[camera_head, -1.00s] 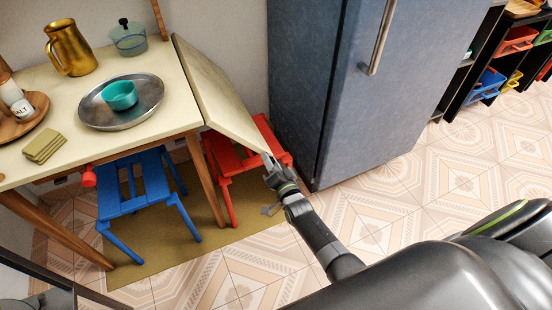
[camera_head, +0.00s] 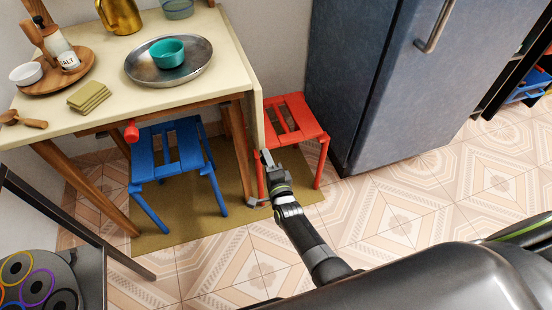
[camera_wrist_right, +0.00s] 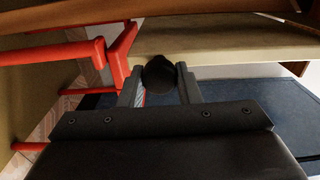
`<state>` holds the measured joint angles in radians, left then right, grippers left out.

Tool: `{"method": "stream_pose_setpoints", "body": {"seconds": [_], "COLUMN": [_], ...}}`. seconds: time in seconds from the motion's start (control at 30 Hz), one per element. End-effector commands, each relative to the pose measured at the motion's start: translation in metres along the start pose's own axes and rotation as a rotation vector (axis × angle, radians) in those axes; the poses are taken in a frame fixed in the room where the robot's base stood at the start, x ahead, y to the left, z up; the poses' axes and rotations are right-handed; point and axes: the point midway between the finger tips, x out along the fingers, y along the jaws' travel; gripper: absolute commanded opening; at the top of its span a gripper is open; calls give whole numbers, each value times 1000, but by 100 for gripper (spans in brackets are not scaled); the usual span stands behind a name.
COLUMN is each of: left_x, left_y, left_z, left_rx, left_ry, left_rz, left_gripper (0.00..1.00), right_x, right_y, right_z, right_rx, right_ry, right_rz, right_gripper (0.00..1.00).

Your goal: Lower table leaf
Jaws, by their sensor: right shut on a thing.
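The table leaf (camera_head: 255,115) hangs steeply, almost straight down, from the right edge of the cream table top (camera_head: 120,52). In the right wrist view the leaf (camera_wrist_right: 225,42) is a pale board across the top. My right gripper (camera_head: 266,160) is at the leaf's lower front corner. In the wrist view its fingers (camera_wrist_right: 160,84) are closed around a dark round knob (camera_wrist_right: 160,72) by the leaf's edge. The knob's attachment is hidden. My left gripper is not in view.
A red stool (camera_head: 294,120) stands just right of the leaf, a blue stool (camera_head: 172,150) under the table. A blue-grey fridge (camera_head: 400,90) is at right. Tiled floor in front is clear.

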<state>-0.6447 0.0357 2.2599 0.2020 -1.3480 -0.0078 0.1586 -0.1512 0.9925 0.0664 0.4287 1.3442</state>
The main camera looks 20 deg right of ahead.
Motion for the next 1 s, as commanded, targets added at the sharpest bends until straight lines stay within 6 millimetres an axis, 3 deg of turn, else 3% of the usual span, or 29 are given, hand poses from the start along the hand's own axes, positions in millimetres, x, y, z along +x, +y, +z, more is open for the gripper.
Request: {"method": "stream_pose_setpoints", "body": {"seconds": [0.57,0.6,0.73,1.0], "left_x": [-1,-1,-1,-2], "left_y": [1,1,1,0], "left_z": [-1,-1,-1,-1], "left_rx": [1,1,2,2], "left_ry": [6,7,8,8], "left_rz": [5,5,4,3], "left_gripper": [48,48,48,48], "right_x": [-2,-2,-1,-1], "right_y": [3,3,2,1], "right_z": [12,12,11,9], "right_rx": [39,38,37,35], "right_ry": [-3,-3,-2,-1], "right_rz": [9,9,7,3], "right_gripper": [0,33,50,50]}}
